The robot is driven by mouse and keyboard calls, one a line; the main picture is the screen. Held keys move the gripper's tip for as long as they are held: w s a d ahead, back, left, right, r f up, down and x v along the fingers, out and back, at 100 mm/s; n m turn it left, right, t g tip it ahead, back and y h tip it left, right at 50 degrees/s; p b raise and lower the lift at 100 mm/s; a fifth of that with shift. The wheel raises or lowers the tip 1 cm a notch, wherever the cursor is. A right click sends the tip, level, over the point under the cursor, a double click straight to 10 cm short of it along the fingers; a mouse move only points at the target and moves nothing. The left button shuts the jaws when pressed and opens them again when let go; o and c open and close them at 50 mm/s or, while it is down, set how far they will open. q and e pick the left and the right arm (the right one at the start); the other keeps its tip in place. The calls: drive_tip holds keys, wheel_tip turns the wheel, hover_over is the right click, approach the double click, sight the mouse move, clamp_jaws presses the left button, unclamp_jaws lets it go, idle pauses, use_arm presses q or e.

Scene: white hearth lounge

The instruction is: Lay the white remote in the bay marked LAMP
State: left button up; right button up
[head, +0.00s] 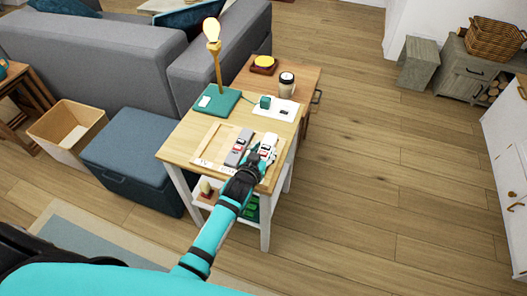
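The white remote (268,141) is at the right side of a light wooden tray (208,147) on the small table. A grey remote (241,143) lies just left of it in the tray. The tray's left part shows bare wood. Small white labels (203,162) sit along its front edge, too small to read, so I cannot tell which bay is LAMP. My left gripper (264,158) is at the near end of the white remote and hides part of it. Whether its fingers grip it cannot be seen. My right gripper is not in view.
A lamp with a teal base (217,101) stands behind the tray. A white sheet (275,108) with small items and a cup (287,84) are at the back right. A blue storage box (135,150) and grey sofa (110,62) lie left. The floor to the right is clear.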

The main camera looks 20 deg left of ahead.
use_arm(q)
drive_tip(key=o, duration=0.5)
drive_tip(key=shift+s+d+f, duration=0.1)
drive_tip(key=shift+s+f, duration=0.15)
drive_tip(key=shift+f, duration=0.75)
drive_tip(key=shift+o, duration=0.2)
drive_tip(key=shift+g, duration=0.3)
drive_tip(key=r+v, duration=0.1)
drive_tip(key=v, duration=1.1)
drive_tip(key=shift+w, duration=0.35)
drive_tip(key=shift+r, duration=0.1)
